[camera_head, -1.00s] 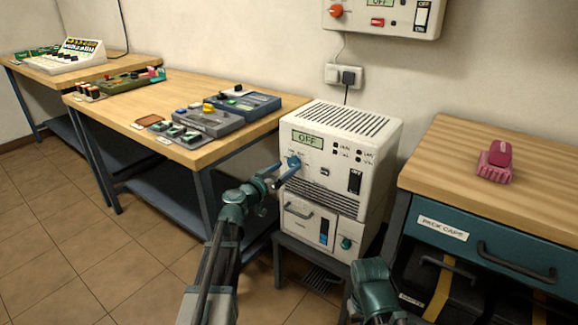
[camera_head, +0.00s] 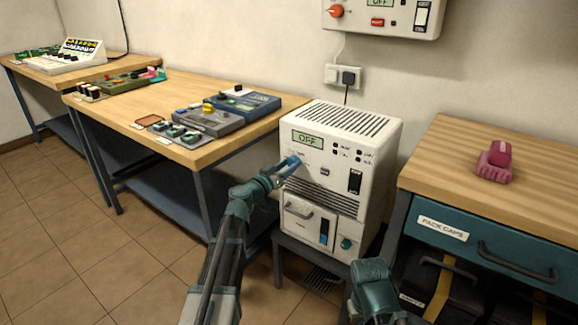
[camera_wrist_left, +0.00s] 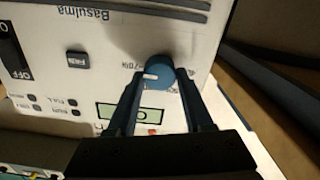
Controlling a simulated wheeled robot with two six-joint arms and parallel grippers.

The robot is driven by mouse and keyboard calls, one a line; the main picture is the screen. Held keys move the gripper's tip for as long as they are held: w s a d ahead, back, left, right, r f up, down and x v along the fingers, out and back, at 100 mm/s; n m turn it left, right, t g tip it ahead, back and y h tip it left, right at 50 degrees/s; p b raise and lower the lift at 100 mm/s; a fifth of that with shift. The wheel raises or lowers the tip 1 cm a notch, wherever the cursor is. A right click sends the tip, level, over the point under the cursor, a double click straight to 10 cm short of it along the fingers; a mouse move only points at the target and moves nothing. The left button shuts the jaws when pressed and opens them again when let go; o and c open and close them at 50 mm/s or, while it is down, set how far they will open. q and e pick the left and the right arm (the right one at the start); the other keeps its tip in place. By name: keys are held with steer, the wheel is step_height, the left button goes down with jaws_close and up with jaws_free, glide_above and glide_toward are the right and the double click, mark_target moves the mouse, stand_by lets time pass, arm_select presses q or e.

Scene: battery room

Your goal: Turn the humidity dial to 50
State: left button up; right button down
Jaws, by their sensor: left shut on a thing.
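The white dehumidifier-like unit (camera_head: 325,175) stands on a low stand, its display (camera_head: 307,138) reading OFF. Its blue humidity dial (camera_wrist_left: 159,74) with a white pointer mark shows in the left wrist view, where the unit's front appears upside down. My left gripper (camera_head: 285,167) reaches the dial from the left; in the wrist view its fingers (camera_wrist_left: 157,88) lie on both sides of the dial and are shut on it. The scale around the dial is mostly covered by the fingers. My right arm shows at the bottom of the head view, its fingers out of frame.
A wooden bench (camera_head: 180,93) with several devices stands to the left. A wooden-topped cabinet (camera_head: 530,180) with a pink object (camera_head: 496,161) is at the right. A wall unit (camera_head: 385,17) and a socket (camera_head: 342,76) are above.

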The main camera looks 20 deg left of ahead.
arm_select(q)
jaws_close()
steer(key=n, duration=0.6)
steer(key=shift+a, duration=0.1)
steer(key=n, duration=0.6)
steer(key=shift+f, duration=0.1)
steer(key=n, duration=0.5)
steer(key=shift+f+n, duration=0.1)
steer(key=shift+n, duration=0.3)
steer(key=n, duration=0.5)
steer(key=shift+n, duration=0.4)
steer(key=o, duration=1.2)
jaws_free()
steer(key=shift+f, duration=0.1)
steer(key=shift+o, duration=0.2)
